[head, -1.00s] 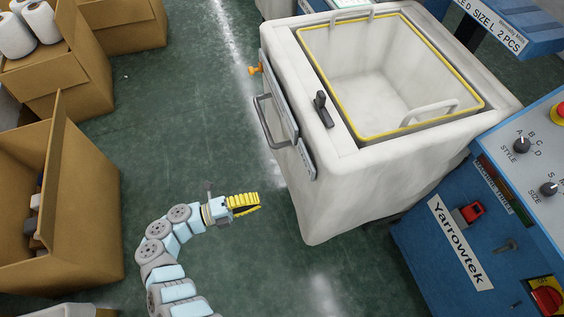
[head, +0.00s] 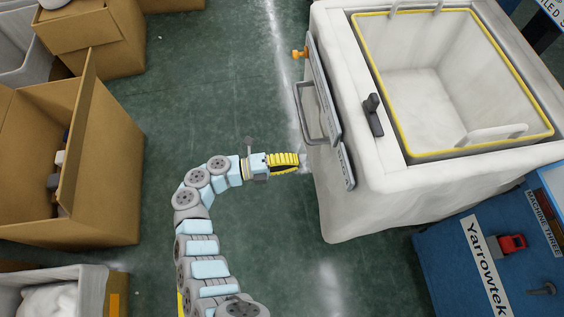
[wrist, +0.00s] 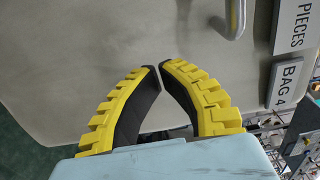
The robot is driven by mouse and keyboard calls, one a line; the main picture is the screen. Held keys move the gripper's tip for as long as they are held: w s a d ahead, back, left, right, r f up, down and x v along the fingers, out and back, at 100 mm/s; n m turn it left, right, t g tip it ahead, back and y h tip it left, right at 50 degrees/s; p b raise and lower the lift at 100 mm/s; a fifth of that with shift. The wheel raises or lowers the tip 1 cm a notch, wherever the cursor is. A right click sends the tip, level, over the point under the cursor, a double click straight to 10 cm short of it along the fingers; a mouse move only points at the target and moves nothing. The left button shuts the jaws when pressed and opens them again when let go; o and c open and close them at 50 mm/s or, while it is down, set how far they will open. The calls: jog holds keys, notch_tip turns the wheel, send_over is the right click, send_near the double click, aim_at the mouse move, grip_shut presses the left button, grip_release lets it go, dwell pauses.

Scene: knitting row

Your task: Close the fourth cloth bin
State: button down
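The white cloth bin (head: 350,215) stands at the upper right of the head view. Its top is open inside a yellow-edged rim (head: 385,85), and its empty-looking inside shows. A black latch-like part (head: 372,115) sits on its top near the left edge. A grey handle (head: 302,112) and grey plates are on its left side. In the wrist view, a plate reads "BAG 4" (wrist: 287,84), and part of the metal handle (wrist: 233,22) shows at the top. My gripper (head: 298,160) is beside that side, below the handle. Its yellow fingers look shut at the tips (wrist: 160,67), with nothing between them.
An orange knob (head: 299,53) sticks out of the bin's left side. A blue machine panel (head: 440,255) stands close at the lower right. Open cardboard boxes (head: 100,165) stand at the left. Green floor (head: 225,80) is clear between boxes and bin.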

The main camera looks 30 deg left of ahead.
aim_at(324, 158)
jog(key=b+x, duration=0.1)
jog(key=x, duration=0.6)
jog(key=shift+f+b, duration=0.1)
jog(key=shift+b, duration=0.2)
jog(key=shift+w+d, duration=0.1)
jog(key=shift+d, duration=0.05)
